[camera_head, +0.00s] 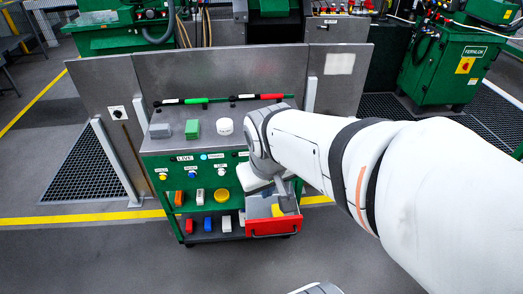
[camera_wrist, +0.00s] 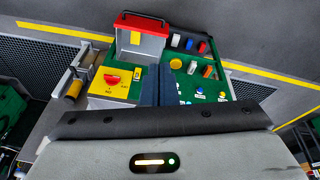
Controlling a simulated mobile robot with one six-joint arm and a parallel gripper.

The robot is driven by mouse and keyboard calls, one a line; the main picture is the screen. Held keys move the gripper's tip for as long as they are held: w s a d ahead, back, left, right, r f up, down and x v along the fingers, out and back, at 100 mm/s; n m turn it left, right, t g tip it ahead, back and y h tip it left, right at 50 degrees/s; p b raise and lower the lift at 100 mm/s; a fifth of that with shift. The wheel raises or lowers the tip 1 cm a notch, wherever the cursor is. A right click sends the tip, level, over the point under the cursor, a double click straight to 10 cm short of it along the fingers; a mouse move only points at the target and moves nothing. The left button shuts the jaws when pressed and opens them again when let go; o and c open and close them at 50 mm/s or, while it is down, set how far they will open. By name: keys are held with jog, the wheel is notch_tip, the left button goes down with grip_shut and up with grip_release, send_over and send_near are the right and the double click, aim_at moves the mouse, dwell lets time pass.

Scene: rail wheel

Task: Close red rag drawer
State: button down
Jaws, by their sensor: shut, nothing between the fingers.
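The red drawer (camera_head: 273,226) is pulled out at the lower right of the green cart (camera_head: 207,172). Its red front with a dark handle faces the near side, and its grey inside is open to view. The drawer also shows at the top of the wrist view (camera_wrist: 143,22), with a small yellow item (camera_wrist: 135,38) inside. My gripper (camera_wrist: 158,68) is shut and empty, its dark fingers side by side and pointing towards the drawer's open inside. In the head view the arm hides the fingers. I cannot tell whether they touch the drawer.
Several coloured blocks and a yellow round piece (camera_head: 221,195) stand on the cart's shelves left of the drawer. A yellow panel with a red switch (camera_wrist: 112,77) is beside the fingers. A grey metal barrier (camera_head: 230,80) stands behind the cart. The floor in front is clear.

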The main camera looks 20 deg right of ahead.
jog(key=w+d+f+n+t+h+b, duration=0.1)
jog(key=w+d+f+n+h+b, duration=0.25)
jog(key=d+f, duration=0.6)
jog(key=w+d+f+n+t+b, duration=0.1)
jog(key=w+d+f+n+b, duration=0.25)
jog(key=w+d+f, duration=0.6)
jog(key=s+d+f+n+t+y+b, duration=0.1)
jog(key=s+d+f+n+y+b, duration=0.2)
jog(key=d+f, duration=0.4)
jog(key=n+t+y+b, duration=0.1)
jog(key=n+y+b, duration=0.25)
jog(key=b, duration=0.55)
send_near(295, 223)
jog(key=shift+y, duration=0.3)
jog(key=shift+x, duration=2.1)
jog(key=shift+w+d, duration=0.1)
jog(key=shift+d, duration=0.05)
